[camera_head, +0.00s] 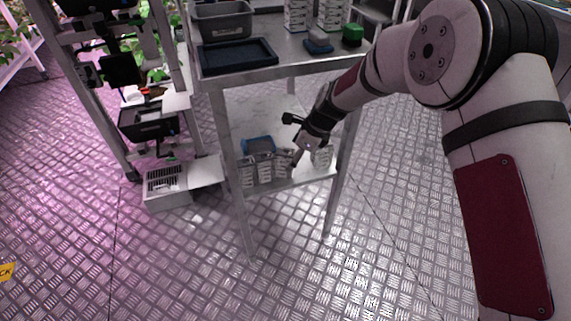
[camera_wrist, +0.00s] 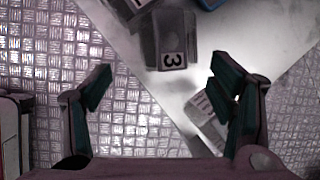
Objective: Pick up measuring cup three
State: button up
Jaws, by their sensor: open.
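Measuring cup three (camera_wrist: 170,42), a grey cup with a white label reading 3, is at the top of the wrist view, on the pale lower shelf (camera_wrist: 125,45). My gripper (camera_wrist: 160,75) is open and empty, its two dark green fingers wide apart. The cup lies ahead of the fingertips, between their lines and nearer the right one. In the head view my gripper (camera_head: 299,155) is at the lower shelf of the metal rack, among several grey cups (camera_head: 264,170). Their labels are too small to read there.
A cup (camera_wrist: 128,8) adjoins cup three at upper left. A blue container (camera_head: 258,145) sits behind the cups. The upper shelf above holds a grey bin (camera_head: 222,22) and a dark tray (camera_head: 237,55). Rack posts stand at the corners.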

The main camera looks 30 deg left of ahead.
aim_at(285, 158)
jog(key=shift+w+a, duration=0.1)
jog(key=shift+a, duration=0.45)
jog(key=shift+a+b+x, duration=0.2)
jog(key=shift+b+x, duration=0.35)
jog(key=shift+x, duration=0.8)
jog(key=shift+a+b+x, duration=0.2)
jog(key=shift+b+x, duration=0.3)
jog(key=shift+x, duration=0.8)
jog(key=shift+r, duration=0.15)
jog(key=shift+c, duration=0.2)
jog(key=c, duration=1.3)
